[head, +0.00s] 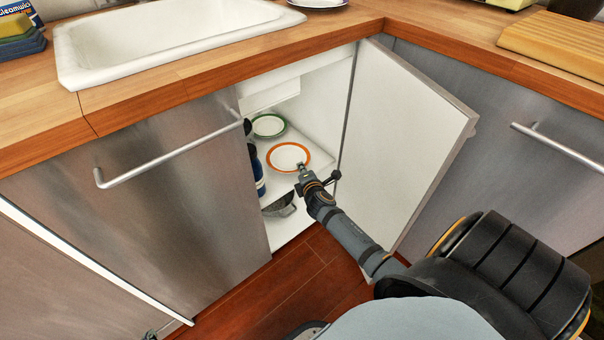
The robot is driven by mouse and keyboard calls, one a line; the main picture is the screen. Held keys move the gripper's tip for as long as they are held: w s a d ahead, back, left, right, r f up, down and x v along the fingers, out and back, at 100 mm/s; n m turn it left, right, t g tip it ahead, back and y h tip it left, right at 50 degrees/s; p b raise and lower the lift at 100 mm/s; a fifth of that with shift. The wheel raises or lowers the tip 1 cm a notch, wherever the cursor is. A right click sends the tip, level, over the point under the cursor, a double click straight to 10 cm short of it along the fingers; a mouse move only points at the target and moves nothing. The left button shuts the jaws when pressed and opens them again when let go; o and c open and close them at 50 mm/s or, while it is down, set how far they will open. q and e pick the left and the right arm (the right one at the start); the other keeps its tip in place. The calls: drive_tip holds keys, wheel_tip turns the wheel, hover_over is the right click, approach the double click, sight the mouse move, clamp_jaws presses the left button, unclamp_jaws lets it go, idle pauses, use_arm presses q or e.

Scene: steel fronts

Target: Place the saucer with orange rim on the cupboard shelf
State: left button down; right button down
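The saucer with orange rim (288,156) is inside the open corner cupboard, level, over the white cupboard shelf (318,158). I cannot tell whether it touches the shelf. My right gripper (302,170) reaches in from the lower right. Its fingers are close together at the saucer's near rim and appear shut on it. My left gripper (150,335) shows only as a small dark piece at the bottom edge; its fingers cannot be made out.
A green-rimmed plate (269,126) lies farther back on the shelf. Dark blue bottles (257,172) stand at the shelf's left. A metal pot (281,206) is below. The open white door (405,130) stands right of my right forearm. A sink (170,40) is above.

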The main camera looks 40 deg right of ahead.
drive_tip(key=shift+f, duration=0.55)
use_arm(q)
drive_tip(key=w+r+t, duration=0.2)
drive_tip(key=w+r, duration=0.2)
drive_tip(key=shift+w+a+r+t, duration=0.15)
drive_tip(key=shift+a+r+t, duration=0.05)
drive_tip(key=shift+r+t, duration=0.2)
drive_tip(key=shift+w+r+b, duration=0.25)
drive_tip(key=shift+b, duration=0.05)
drive_tip(key=shift+r+t, duration=0.1)
drive_tip(key=shift+t, duration=0.2)
use_arm(e)
drive_tip(key=shift+f, duration=0.15)
use_arm(q)
drive_tip(key=shift+w+a+r+t, duration=0.1)
drive_tip(key=shift+w+r+t, duration=0.2)
drive_tip(key=shift+r, duration=0.3)
drive_tip(key=shift+w+r+t, duration=0.2)
drive_tip(key=shift+w+r, duration=0.2)
drive_tip(key=shift+r, duration=0.15)
drive_tip(key=shift+w+r, duration=0.2)
drive_tip(key=shift+r, duration=0.15)
use_arm(e)
drive_tip(key=shift+f, duration=0.15)
